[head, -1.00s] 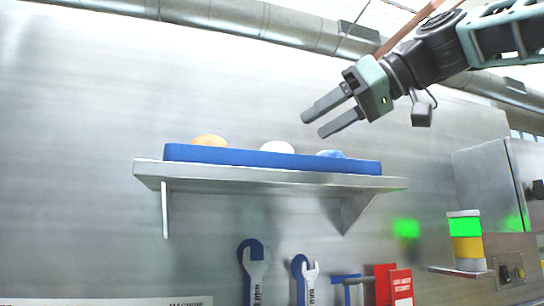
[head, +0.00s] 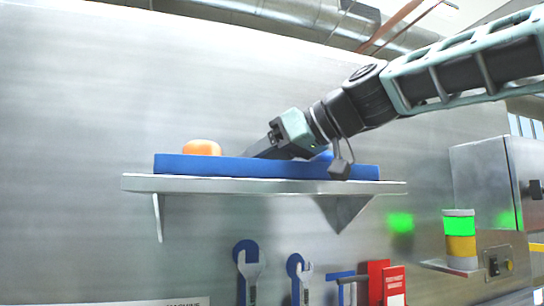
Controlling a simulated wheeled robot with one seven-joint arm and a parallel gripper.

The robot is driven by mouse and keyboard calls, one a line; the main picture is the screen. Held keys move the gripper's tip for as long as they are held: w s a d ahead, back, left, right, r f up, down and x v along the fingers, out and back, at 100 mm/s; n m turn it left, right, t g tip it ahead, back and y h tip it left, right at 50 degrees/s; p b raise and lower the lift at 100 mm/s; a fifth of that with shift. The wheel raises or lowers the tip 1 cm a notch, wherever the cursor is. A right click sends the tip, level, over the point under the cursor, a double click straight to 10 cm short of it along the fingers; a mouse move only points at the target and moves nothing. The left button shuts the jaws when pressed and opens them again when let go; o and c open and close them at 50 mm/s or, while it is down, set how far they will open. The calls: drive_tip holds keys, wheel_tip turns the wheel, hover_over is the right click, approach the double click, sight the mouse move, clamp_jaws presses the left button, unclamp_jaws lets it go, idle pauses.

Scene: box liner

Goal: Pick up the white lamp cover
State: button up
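A blue tray (head: 215,167) rests on a metal wall shelf. My gripper (head: 262,150) reaches down into the tray from the right, its fingertips at about the level of the tray rim. The white lamp cover does not show now; it is hidden behind my gripper or the tray's front wall, in the middle of the tray. I cannot tell whether the fingers touch it or how far apart they are. An orange cover (head: 202,147) shows above the rim at the left. Part of a blue cover (head: 322,156) shows right of my gripper.
The metal shelf (head: 270,186) juts from the steel wall. A signal light (head: 459,224) and a metal cabinet (head: 490,190) stand at the right. The wall left of the shelf is clear.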

drive_tip(key=shift+c, duration=0.2)
drive_tip(key=c, duration=0.6)
drive_tip(key=shift+r, duration=0.1)
